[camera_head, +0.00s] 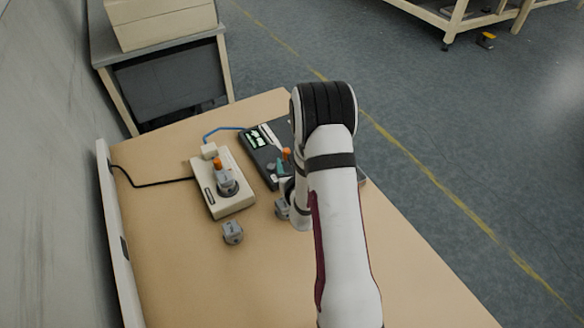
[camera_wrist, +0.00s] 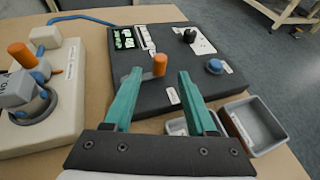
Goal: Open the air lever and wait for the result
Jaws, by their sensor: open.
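A dark control box (camera_wrist: 207,55) lies on the table, with a lit green display (camera_wrist: 124,38), an orange-tipped lever (camera_wrist: 160,65) and a blue button (camera_wrist: 215,66). In the head view the box (camera_head: 259,154) is partly hidden by my arm. My gripper (camera_wrist: 157,76) is open, with two teal fingers over the near part of the box. In the wrist view the orange lever tip appears between the fingers. Whether either finger touches it I cannot tell. A beige device (camera_head: 223,183) stands left of the box, with a grey part and an orange knob (camera_wrist: 22,55) on it.
A blue tube (camera_head: 222,130) and a black cable (camera_head: 150,184) run behind and left. The front left table area is clear.

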